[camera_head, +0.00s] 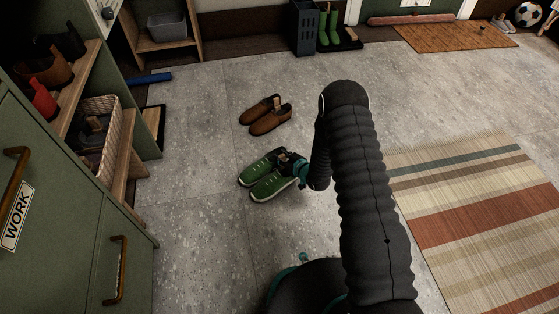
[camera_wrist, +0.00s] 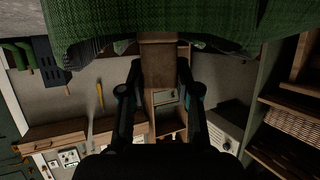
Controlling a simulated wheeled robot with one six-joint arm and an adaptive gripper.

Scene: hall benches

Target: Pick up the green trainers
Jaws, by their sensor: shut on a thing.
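The green trainers (camera_head: 267,175) are a pair with pale laces and light soles, side by side with toes to the lower left in the head view. My gripper (camera_head: 292,166) is at their heel end. In the wrist view the trainers (camera_wrist: 215,22) fill the top edge as green woven fabric. There, my gripper (camera_wrist: 158,75) is shut on the brown tab (camera_wrist: 158,62) between the two shoes. I cannot tell whether the soles touch the floor. My arm and gripper hide part of the heels.
A pair of brown shoes (camera_head: 266,115) lies on the floor just behind. A green cabinet (camera_head: 75,240) and shelves with a wicker basket (camera_head: 100,140) stand at the left. A striped rug (camera_head: 480,210) lies right. Green boots (camera_head: 328,28) stand at the back.

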